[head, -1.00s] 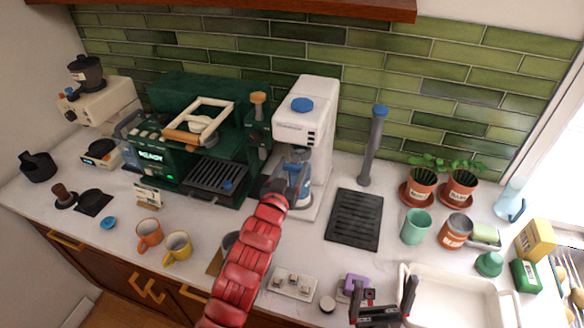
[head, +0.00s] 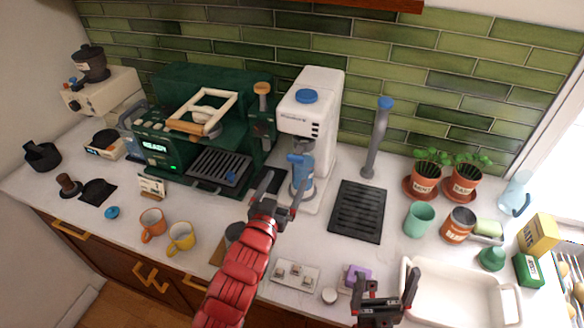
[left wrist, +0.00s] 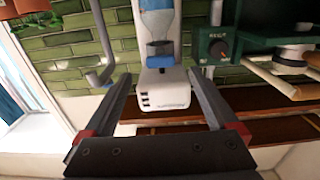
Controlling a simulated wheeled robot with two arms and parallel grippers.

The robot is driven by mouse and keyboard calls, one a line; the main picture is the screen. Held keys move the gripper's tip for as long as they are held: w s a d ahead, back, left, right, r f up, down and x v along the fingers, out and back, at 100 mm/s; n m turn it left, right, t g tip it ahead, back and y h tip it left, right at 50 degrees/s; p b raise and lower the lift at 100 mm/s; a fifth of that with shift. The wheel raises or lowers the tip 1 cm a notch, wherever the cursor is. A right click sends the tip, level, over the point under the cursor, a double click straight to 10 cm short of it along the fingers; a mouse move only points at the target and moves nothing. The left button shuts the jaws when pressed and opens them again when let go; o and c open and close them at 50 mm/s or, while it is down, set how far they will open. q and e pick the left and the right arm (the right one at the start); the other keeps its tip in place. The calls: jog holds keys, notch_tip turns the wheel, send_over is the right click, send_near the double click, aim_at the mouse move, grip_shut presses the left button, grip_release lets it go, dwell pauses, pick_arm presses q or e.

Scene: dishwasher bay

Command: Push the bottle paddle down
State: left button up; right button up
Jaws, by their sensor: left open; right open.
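A white machine (head: 317,100) with a blue round top button (head: 306,96) stands behind the counter's middle. A blue paddle (head: 301,158) shows on its front, above a clear blue bottle (head: 304,184). In the left wrist view, which is upside down, the paddle (left wrist: 160,48) and bottle (left wrist: 157,20) show beyond my fingers. My left gripper (head: 280,190) is open and empty, in front of and left of the bottle, apart from the paddle; it also shows in the left wrist view (left wrist: 160,75). My right gripper (head: 386,289) is open and empty, near the front edge.
The green espresso machine (head: 187,135) stands left of the white machine. A black drip mat (head: 357,211) and a grey post tap (head: 378,140) are to the right. Mugs (head: 152,225) and a small tray (head: 295,274) stand near the front edge.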

pick_arm(q)
jog(key=p+v, duration=0.3)
jog(key=v, duration=0.5)
jog(key=shift+s+p, duration=0.3)
